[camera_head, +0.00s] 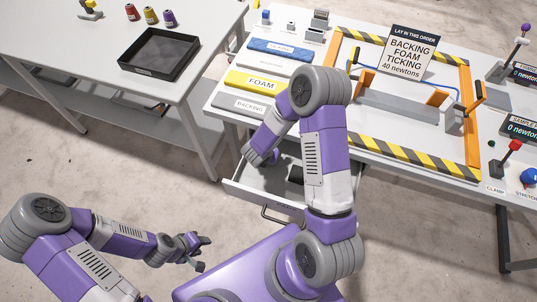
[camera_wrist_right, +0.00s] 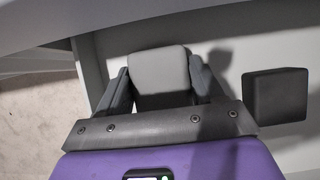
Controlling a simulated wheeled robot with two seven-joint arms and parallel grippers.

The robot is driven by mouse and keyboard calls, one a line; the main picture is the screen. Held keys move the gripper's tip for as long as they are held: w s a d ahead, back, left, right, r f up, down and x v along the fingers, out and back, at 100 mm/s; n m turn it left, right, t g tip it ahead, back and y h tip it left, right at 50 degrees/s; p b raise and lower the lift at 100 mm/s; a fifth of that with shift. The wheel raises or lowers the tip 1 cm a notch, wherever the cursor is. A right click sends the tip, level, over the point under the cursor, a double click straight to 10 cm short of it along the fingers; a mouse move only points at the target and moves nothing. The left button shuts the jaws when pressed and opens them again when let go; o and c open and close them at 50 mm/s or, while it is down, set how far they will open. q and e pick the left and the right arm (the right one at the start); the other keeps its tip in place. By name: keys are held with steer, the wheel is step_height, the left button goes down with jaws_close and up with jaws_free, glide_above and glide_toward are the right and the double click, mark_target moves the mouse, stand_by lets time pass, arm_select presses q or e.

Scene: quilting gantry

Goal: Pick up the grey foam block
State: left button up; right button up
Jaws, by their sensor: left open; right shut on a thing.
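The grey foam block (camera_wrist_right: 158,72) sits between the two fingers of my right gripper (camera_wrist_right: 160,88) in the right wrist view. The fingers are shut on its sides. In the head view my right arm reaches into the open drawer (camera_head: 240,190) under the table, and I cannot make out the held block there. A darker block (camera_wrist_right: 275,96) lies in the drawer to the right of the gripper, apart from it; it also shows in the head view (camera_head: 296,174). My left gripper (camera_head: 202,252) is open and empty over the floor, left of the drawer.
The table above the drawer holds a yellow foam panel (camera_head: 252,83), a backing panel (camera_head: 242,104), a striped frame (camera_head: 410,155) and a sign (camera_head: 408,52). Another table with a black tray (camera_head: 159,54) stands at left. Open floor lies between.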

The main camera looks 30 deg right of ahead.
steer(key=shift+r, duration=0.5)
steer(key=shift+s+a+r, duration=0.15)
steer(key=shift+s+a, duration=0.05)
steer(key=shift+a, duration=0.05)
steer(key=shift+s+a, duration=0.9)
steer(key=shift+a, duration=0.15)
steer(key=shift+s+a+r, duration=0.2)
steer(key=shift+a+r, duration=0.05)
steer(key=shift+r, duration=0.25)
step_height(320, 180, up, 13)
steer(key=p, duration=0.4)
steer(key=shift+p, duration=0.4)
steer(key=shift+f, duration=0.15)
